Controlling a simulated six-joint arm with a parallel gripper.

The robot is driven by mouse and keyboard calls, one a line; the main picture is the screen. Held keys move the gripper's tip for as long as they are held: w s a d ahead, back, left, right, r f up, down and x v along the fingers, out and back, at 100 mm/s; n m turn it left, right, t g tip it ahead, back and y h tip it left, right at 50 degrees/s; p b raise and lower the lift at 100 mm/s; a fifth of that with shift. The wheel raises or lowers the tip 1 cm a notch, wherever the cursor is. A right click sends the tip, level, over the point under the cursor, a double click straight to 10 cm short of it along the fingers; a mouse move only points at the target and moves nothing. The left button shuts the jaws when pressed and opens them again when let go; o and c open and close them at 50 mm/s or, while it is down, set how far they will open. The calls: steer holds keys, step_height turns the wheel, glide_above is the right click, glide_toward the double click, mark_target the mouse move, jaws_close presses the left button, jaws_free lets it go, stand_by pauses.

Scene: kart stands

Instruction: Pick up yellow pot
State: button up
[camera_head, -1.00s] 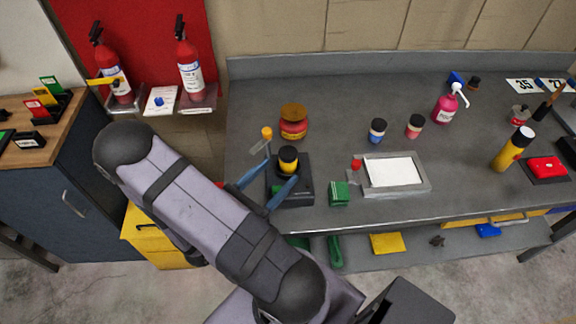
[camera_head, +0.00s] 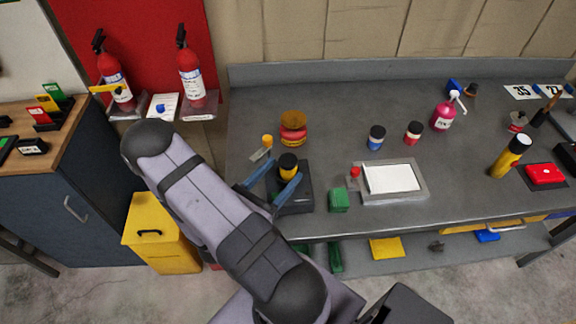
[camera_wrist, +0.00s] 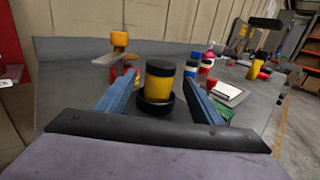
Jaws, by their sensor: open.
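The yellow pot (camera_head: 288,163) has a black lid and stands upright in a dark holder (camera_head: 296,201) near the bench's front left. It also shows in the wrist view (camera_wrist: 159,80), in the middle, with its base in a dark round rim. My gripper (camera_head: 271,178) is open, with blue fingers on either side of the pot. In the wrist view my open gripper (camera_wrist: 160,98) has one finger left of the pot and one right of it. Gaps show between the fingers and the pot. Its far side is hidden.
A red jar with a brown lid (camera_head: 293,128) stands behind the pot. A yellow-handled scraper (camera_head: 263,148) is close at the left. A green block (camera_head: 338,200) and a white clipboard-like tray (camera_head: 392,179) lie to the right. Blue (camera_head: 376,138) and red (camera_head: 413,133) pots stand farther right.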

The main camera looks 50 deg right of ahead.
mark_target(282, 171)
steer(key=shift+w+d+p, duration=0.2)
steer(key=shift+d+p, duration=0.65)
steer(key=shift+d, duration=1.15)
steer(key=c, duration=1.3)
steer(key=shift+r, duration=0.1)
steer(key=shift+r+b, duration=0.55)
steer(key=shift+r, duration=4.35)
